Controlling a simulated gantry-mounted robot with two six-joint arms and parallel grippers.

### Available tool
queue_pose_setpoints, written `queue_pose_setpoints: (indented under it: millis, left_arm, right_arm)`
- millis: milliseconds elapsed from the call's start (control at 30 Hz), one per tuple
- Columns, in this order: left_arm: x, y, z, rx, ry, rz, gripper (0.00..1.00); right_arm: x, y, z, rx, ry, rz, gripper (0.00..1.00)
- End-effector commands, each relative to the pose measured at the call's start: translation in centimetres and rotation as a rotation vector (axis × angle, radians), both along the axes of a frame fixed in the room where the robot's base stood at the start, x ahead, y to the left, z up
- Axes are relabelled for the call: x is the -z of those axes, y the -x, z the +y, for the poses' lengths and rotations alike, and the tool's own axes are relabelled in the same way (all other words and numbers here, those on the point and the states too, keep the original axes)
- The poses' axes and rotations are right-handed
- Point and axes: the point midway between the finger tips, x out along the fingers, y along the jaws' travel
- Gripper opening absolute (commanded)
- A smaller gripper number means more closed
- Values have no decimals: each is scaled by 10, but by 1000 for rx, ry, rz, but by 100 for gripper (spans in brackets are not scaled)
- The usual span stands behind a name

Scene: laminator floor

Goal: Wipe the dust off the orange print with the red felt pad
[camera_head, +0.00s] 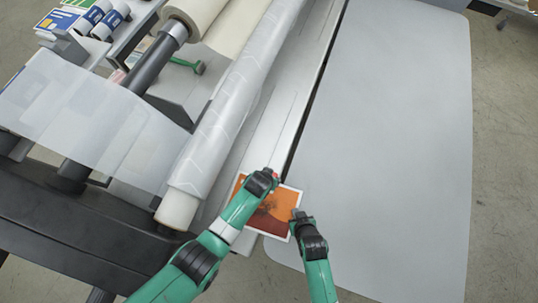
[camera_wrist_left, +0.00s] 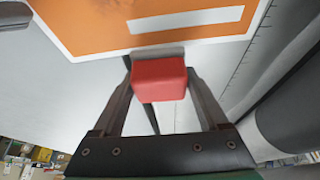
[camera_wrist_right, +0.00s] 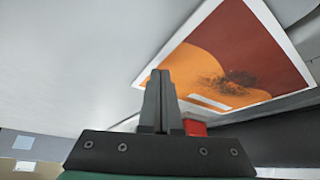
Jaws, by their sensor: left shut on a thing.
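The orange print (camera_head: 283,222) with a white border lies flat on the machine bed by the roller end. In the right wrist view, a dark speckled dust patch (camera_wrist_right: 235,82) sits where its orange and dark red areas meet. My left gripper (camera_head: 272,175) is shut on the red felt pad (camera_wrist_left: 159,78) at the print's far edge; whether the pad touches the print is unclear. The pad also shows in the right wrist view (camera_wrist_right: 195,128). My right gripper (camera_head: 297,214) is at the print's right edge, its fingers (camera_wrist_right: 160,75) together with nothing between them.
A film-wrapped roll (camera_head: 235,105) runs along the bed's left side. A wide grey table (camera_head: 395,120) on the right is clear. A green-handled tool (camera_head: 190,64) and several small rolls and boxes (camera_head: 95,18) are at the upper left.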

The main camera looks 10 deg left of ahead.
Motion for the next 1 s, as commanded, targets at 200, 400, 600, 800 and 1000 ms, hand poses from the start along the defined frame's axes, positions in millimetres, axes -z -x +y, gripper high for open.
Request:
queue_pose_setpoints:
  millis: [200,400,600,800,1000]
  left_arm:
    - [0,0,0,0,0,0,32]
    - [1,0,0,0,0,0,32]
    - [5,0,0,0,0,0,32]
    - [8,0,0,0,0,0,32]
    - [8,0,0,0,0,0,32]
  right_arm:
    - [0,0,0,0,0,0,0]
    - [1,0,0,0,0,0,0]
    - [5,0,0,0,0,0,0]
    - [9,0,0,0,0,0,0]
    - [9,0,0,0,0,0,0]
